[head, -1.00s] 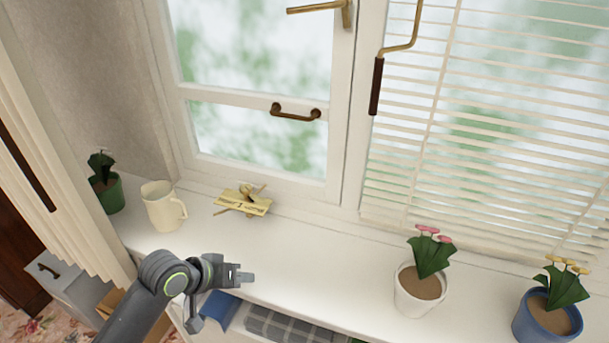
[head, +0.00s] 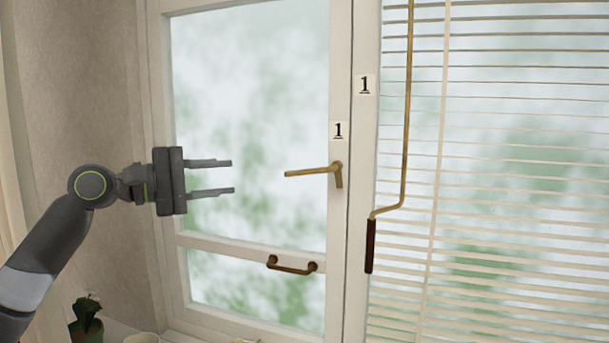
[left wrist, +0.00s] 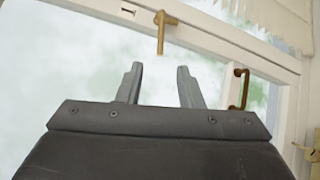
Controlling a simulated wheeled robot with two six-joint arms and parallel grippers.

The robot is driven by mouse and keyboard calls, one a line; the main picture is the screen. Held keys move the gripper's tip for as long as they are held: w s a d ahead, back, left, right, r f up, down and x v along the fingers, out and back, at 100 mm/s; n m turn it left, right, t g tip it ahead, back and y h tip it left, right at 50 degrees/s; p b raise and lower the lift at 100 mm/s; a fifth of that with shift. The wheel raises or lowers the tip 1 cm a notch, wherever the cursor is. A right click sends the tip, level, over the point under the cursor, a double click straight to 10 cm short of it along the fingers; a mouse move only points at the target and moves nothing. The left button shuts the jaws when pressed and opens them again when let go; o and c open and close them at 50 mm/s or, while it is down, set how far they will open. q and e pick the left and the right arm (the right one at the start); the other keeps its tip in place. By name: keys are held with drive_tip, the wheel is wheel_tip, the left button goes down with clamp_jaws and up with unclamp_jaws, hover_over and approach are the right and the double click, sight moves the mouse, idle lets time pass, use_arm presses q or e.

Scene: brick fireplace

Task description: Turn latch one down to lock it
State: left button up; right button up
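The brass latch (head: 318,172) is on the right stile of the window frame, below a label reading 1. Its lever points left, roughly horizontal. My left gripper (head: 233,176) is to the left of the lever, in front of the glass, with its two fingers apart and nothing between them. In the left wrist view the latch (left wrist: 161,32) shows beyond the open fingertips (left wrist: 159,68), apart from them. My right gripper is not in view.
A dark bronze pull handle (head: 291,266) is on the window's lower crossbar. A brass crank rod with a dark grip (head: 370,246) hangs in front of the blinds (head: 500,150) at right. A potted plant (head: 86,318) stands at the lower left.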

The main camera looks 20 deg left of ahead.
sight(301, 172)
use_arm(q)
drive_tip(key=p+x, duration=0.5)
drive_tip(key=x, duration=1.1)
drive_tip(key=shift+f, duration=0.1)
drive_tip(key=shift+w+d+f+p, duration=0.1)
drive_tip(key=shift+w+d+p, duration=0.3)
drive_tip(key=shift+w+d, duration=0.1)
clamp_jaws()
